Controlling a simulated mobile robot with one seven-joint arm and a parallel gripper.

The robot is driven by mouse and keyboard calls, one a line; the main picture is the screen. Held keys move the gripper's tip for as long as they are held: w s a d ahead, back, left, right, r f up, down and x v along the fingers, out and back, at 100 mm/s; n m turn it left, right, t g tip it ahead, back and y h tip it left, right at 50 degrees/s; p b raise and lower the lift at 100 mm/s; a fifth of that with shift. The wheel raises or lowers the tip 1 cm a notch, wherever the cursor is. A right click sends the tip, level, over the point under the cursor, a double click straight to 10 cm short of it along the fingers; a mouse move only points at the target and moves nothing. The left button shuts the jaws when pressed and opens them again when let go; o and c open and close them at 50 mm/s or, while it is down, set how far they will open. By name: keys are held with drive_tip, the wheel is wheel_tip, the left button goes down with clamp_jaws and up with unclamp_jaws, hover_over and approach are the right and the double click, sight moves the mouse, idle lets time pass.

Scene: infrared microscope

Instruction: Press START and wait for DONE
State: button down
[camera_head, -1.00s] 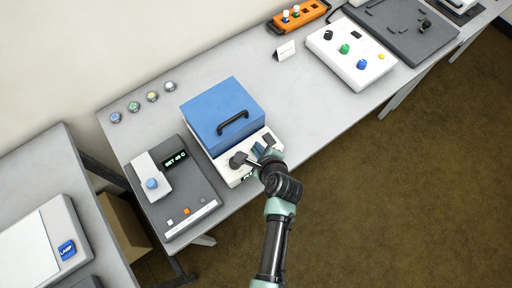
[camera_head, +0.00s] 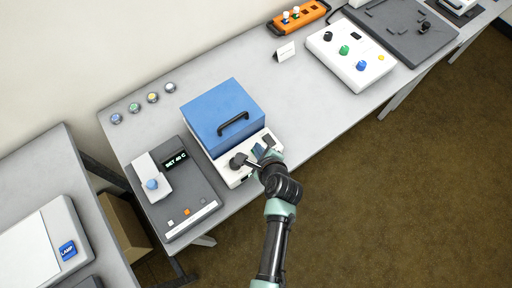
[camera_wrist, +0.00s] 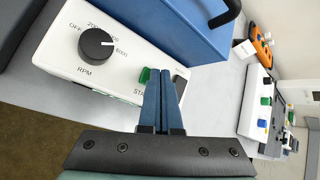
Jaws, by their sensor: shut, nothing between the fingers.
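The white device with a blue lid (camera_head: 222,112) stands on the bench, and its white front panel shows in the wrist view (camera_wrist: 62,50). The panel has a black RPM dial (camera_wrist: 96,45) and a green button (camera_wrist: 144,75) with lettering beginning "STA" below it, partly hidden by my fingers. My gripper (camera_wrist: 162,72) is shut and empty. Its blue fingertips are over the panel, just right of the green button in the wrist view; I cannot tell whether they touch it. In the head view, my gripper (camera_head: 260,153) is at the device's front. No DONE message is readable.
A grey instrument (camera_head: 183,188) with a lit display stands left of the device. Several small round-topped items (camera_head: 135,106) sit behind it. A white control box (camera_head: 350,55) and an orange rack (camera_head: 299,17) are farther right. The bench between is mostly clear.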

drive_tip(key=shift+r+p, duration=0.3)
drive_tip(key=shift+r, duration=0.15)
wheel_tip(320, 180, up, 5)
drive_tip(key=p, duration=0.5)
drive_tip(key=shift+r, duration=0.1)
idle(0.6)
